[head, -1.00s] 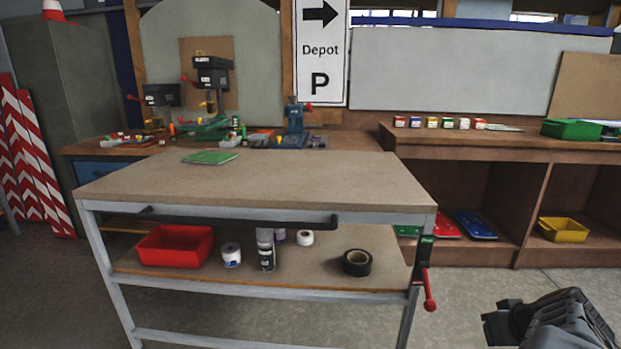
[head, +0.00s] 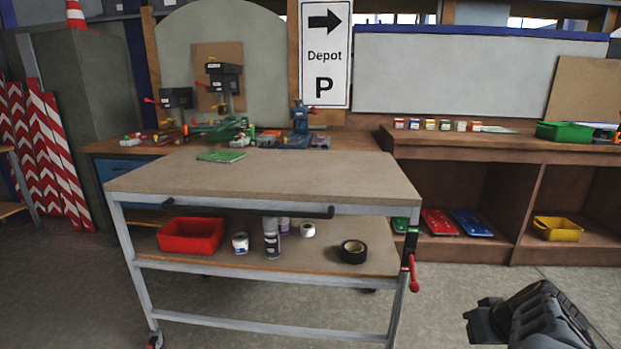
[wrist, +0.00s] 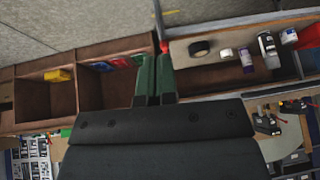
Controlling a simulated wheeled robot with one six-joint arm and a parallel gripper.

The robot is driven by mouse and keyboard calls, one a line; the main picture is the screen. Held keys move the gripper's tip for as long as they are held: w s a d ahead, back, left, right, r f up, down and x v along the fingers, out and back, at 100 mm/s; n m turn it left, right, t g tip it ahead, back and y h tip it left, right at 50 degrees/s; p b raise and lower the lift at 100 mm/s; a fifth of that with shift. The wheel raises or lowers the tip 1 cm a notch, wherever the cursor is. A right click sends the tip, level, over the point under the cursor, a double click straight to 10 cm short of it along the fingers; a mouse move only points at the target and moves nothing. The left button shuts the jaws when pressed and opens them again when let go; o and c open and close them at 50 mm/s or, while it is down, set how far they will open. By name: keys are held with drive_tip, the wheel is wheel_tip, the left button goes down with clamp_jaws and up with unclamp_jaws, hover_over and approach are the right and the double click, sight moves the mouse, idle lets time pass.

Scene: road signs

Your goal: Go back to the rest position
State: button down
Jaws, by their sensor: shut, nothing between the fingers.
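My gripper (head: 478,322) shows at the lower right of the head view, low over the floor and to the right of the workbench trolley (head: 270,180). In the wrist view my gripper (wrist: 155,80) has its two green fingers close together, with nothing between them. The trolley's top is bare except for a green booklet (head: 221,156) at its back edge. Gripper and trolley are apart in the head view.
The trolley's lower shelf holds a red bin (head: 191,235), spray can (head: 271,238) and black tape roll (head: 353,251). A brown shelf unit (head: 510,153) with a yellow bin (head: 557,228) stands behind at the right. Floor (head: 440,290) is clear between trolley and shelves.

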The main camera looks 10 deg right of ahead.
drive_tip(key=a+r+n+g+p, duration=0.1)
drive_tip(key=a+r+p, duration=0.7)
drive_tip(key=a, duration=0.3)
drive_tip(key=a+r+n+g+p, duration=0.1)
drive_tip(key=a+r+p, duration=0.7)
drive_tip(key=a+p, duration=0.2)
drive_tip(key=shift+w+a+r+n+g+y, duration=0.2)
drive_tip(key=shift+w+a+n+g+y, duration=0.1)
drive_tip(key=shift+a, duration=0.9)
